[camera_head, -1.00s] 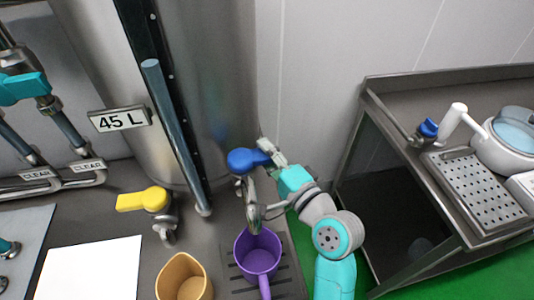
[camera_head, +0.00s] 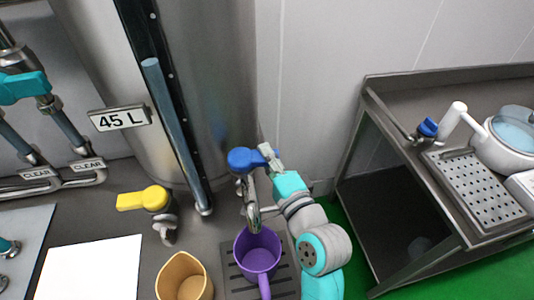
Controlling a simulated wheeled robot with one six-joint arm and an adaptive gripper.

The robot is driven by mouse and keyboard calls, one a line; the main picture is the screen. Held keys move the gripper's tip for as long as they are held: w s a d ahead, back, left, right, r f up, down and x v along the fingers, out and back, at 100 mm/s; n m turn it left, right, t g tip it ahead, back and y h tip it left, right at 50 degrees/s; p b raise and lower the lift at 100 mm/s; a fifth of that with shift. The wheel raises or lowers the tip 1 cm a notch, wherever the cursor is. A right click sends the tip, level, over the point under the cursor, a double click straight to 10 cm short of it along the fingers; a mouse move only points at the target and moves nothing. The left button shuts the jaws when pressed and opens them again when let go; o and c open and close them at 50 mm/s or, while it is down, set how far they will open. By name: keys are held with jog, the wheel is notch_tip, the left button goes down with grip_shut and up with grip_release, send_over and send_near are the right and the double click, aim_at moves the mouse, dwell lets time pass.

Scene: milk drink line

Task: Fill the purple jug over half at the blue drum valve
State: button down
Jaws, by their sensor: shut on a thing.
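The purple jug (camera_head: 258,253) stands upright on a dark slatted drip grate (camera_head: 229,286), with its handle toward the front. The blue drum valve (camera_head: 246,160) is on the big steel drum, and its curved metal spout (camera_head: 252,210) comes down over the jug's mouth. My gripper (camera_head: 266,154) is at the right end of the blue valve handle and is shut on it. The fingertips are small and partly hidden by the handle. I cannot make out a stream from the spout, nor a liquid level inside the jug.
A tan jug (camera_head: 184,278) stands just left of the grate, below a yellow-handled valve (camera_head: 145,199). The steel drum (camera_head: 215,90) bears a 45 L sign (camera_head: 120,118). A steel side table (camera_head: 395,100) stands at right, with green floor between.

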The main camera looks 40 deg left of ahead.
jog(key=shift+s+d+f+m+t+h, duration=0.15)
jog(key=shift+s+m+t+h, duration=0.1)
jog(key=shift+m+t+h, duration=0.5)
jog(key=shift+s+d+m+t+h, duration=0.15)
jog(key=shift+s+m+t+h, duration=0.2)
jog(key=shift+t, duration=0.6)
jog(key=shift+w, duration=0.1)
jog(key=c, duration=1)
grip_release()
jog(key=shift+d, duration=0.1)
jog(key=shift+c, duration=0.2)
jog(key=v, duration=1.2)
